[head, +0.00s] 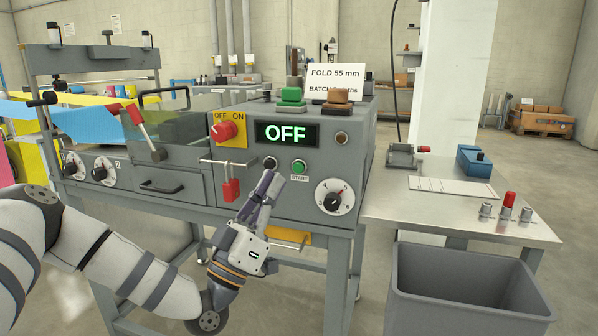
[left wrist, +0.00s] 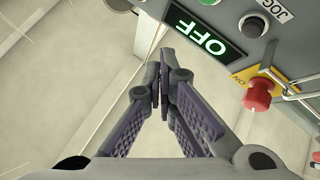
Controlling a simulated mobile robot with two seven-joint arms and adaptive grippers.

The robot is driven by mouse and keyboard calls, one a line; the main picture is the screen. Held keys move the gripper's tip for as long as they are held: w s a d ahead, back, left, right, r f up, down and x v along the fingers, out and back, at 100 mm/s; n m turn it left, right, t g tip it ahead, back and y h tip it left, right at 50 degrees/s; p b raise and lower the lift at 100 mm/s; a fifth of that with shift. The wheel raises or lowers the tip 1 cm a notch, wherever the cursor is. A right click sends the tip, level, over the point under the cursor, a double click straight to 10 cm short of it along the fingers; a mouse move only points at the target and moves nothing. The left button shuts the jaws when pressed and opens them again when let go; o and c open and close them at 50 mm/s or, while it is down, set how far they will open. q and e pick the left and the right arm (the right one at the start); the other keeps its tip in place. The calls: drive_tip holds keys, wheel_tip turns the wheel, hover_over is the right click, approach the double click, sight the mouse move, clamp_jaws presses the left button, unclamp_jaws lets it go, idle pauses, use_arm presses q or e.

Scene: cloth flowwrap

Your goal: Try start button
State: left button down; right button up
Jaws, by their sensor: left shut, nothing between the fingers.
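The green START button (head: 299,167) sits on the grey machine's front panel, above its START label; part of it shows at the top edge of the left wrist view (left wrist: 209,2). My left gripper (head: 271,181) is shut and empty. Its fingertips are just left of and slightly below the button in the head view; I cannot tell whether they touch the panel. In the left wrist view the closed fingertips (left wrist: 159,72) stand beside the display. The display (head: 286,134) reads OFF in green. My right gripper is not in view.
The red OFF/ON switch (head: 223,131) is left of the display. A dark button (head: 270,163), labelled JOG in the wrist view (left wrist: 252,26), is close to the fingers. A red padlock (head: 231,189) hangs left. A dial (head: 334,197) and grey bin (head: 465,290) are right.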

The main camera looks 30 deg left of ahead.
sight(298, 168)
use_arm(q)
drive_tip(key=w, duration=0.2)
drive_tip(key=w+a+b, duration=0.1)
drive_tip(key=w, duration=0.1)
drive_tip(key=w+b, duration=0.1)
drive_tip(key=w, duration=0.1)
drive_tip(key=shift+w+a, duration=0.25)
drive_tip(key=shift+a, duration=0.05)
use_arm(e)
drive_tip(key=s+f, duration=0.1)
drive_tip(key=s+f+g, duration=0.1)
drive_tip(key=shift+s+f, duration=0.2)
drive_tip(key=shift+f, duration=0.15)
use_arm(q)
drive_tip(key=shift+f, duration=0.1)
idle(0.4)
drive_tip(key=shift+w+y, duration=0.3)
drive_tip(key=shift+w, duration=0.1)
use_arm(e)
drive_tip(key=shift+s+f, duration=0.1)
